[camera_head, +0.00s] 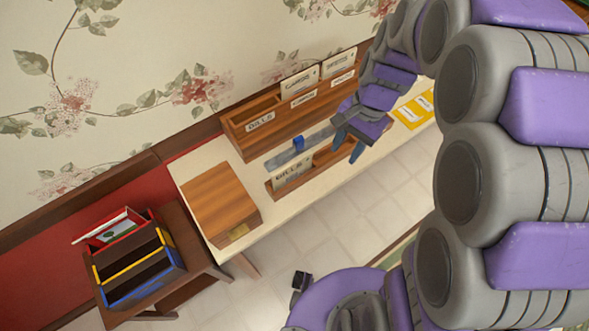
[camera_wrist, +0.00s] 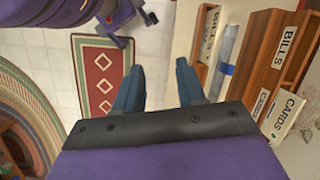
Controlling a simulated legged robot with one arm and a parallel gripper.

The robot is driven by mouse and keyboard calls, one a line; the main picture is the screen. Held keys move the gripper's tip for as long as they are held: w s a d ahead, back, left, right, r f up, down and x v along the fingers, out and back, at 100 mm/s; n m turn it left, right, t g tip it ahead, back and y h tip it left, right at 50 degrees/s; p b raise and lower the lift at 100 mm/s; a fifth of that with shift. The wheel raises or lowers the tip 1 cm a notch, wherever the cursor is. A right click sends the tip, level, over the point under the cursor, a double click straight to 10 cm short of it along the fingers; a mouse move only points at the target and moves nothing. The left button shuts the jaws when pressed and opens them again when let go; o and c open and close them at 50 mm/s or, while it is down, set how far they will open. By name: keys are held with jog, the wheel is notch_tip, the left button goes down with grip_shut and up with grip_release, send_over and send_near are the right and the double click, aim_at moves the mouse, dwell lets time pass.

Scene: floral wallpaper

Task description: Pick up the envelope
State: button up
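My gripper (camera_head: 347,149) is open and empty, above the right end of that holder. In the wrist view the two blue-grey fingers (camera_wrist: 158,66) are apart with only floor between them. The envelope is apart from the fingers. Its lower part is hidden by the holder.
Behind stands a longer wooden organizer (camera_head: 250,139) with cards labelled "CARDS" (camera_head: 299,82). A grey strip with a blue piece (camera_head: 298,144) lies between. A wooden box (camera_head: 222,204) is at left, yellow items (camera_head: 412,110) at right. A low stand (camera_head: 170,245) holds a colourful rack.

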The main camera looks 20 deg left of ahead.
jog(key=w+a+f+m, duration=0.2)
jog(key=w+a+f, duration=0.3)
jog(key=w+a, duration=0.15)
jog(key=m, duration=0.1)
send_near(292, 170)
jog(key=shift+g+y, duration=0.3)
jog(key=shift+y, duration=0.2)
jog(key=f, duration=0.1)
jog(key=s+f, duration=0.1)
jog(key=f, duration=0.2)
jog(key=shift+s+d+f+b, duration=0.2)
jog(key=shift+d+f+b, duration=0.1)
jog(key=shift+d+f, duration=0.1)
jog(key=a+f, duration=0.2)
jog(key=f, duration=0.1)
jog(key=a+f+b, duration=0.1)
jog(key=f, duration=0.1)
jog(key=shift+s+a, duration=0.35)
jog(key=shift+s, duration=0.05)
jog(key=shift+d+f, duration=0.2)
jog(key=shift+d+r, duration=0.2)
jog(key=shift+d, duration=0.3)
jog(key=shift+a+f, duration=0.35)
jog(key=shift+a, duration=0.35)
jog(key=shift+d, duration=0.55)
jog(key=shift+a, duration=0.4)
grip_shut()
jog(key=shift+d, duration=0.1)
